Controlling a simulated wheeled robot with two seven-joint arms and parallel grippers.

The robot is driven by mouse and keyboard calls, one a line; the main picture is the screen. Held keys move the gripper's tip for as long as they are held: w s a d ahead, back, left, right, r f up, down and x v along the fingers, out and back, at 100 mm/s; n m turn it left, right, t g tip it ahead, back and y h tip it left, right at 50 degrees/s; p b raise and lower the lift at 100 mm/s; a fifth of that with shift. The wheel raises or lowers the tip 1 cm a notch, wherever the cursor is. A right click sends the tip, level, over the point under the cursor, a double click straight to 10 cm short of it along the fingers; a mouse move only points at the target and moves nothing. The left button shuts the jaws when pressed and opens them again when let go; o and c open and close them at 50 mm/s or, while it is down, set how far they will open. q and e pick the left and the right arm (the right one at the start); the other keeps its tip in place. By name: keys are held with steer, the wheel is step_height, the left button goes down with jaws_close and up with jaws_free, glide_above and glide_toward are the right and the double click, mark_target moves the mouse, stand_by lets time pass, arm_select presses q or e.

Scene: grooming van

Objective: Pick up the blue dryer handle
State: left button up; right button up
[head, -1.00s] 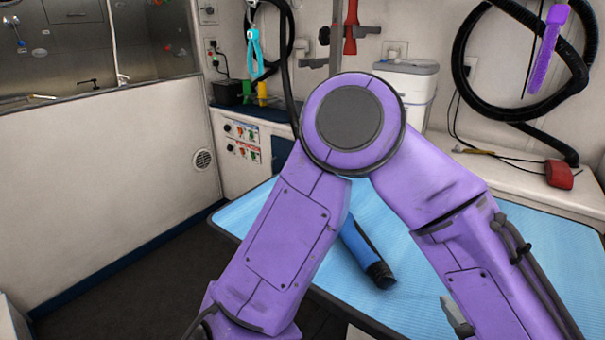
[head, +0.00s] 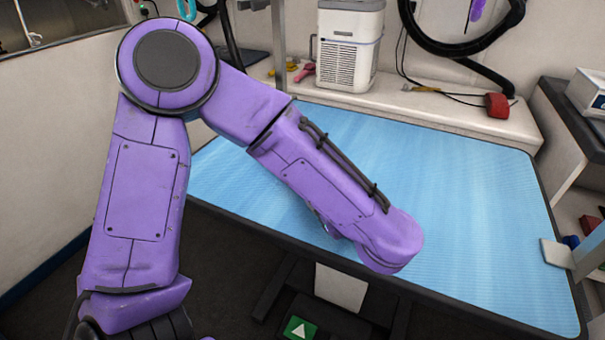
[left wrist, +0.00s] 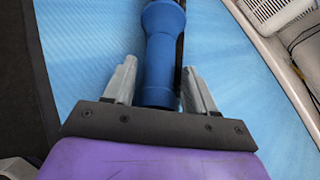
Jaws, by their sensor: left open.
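The blue dryer handle (left wrist: 162,50) shows in the left wrist view, running from the top edge down between the fingers of my left gripper (left wrist: 159,70). The gripper is open, with one finger on each side of the handle's near end; I cannot tell whether either finger touches it. The handle is over the blue tabletop (left wrist: 90,40). In the head view the handle and my left gripper are hidden behind my purple left arm, which reaches over the front of the blue table (head: 470,210). My right gripper is in neither view.
A white ribbed appliance (head: 348,50) stands on the back ledge, with a red block (head: 497,105) to its right. A black hose (head: 445,45) hangs on the wall. A pale bracket (head: 557,253) sits at the table's right edge. The table's right half is clear.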

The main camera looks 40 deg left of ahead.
arm_select(q)
steer(key=shift+x, duration=1.1)
steer(key=c, duration=0.9)
steer(key=shift+o, duration=0.2)
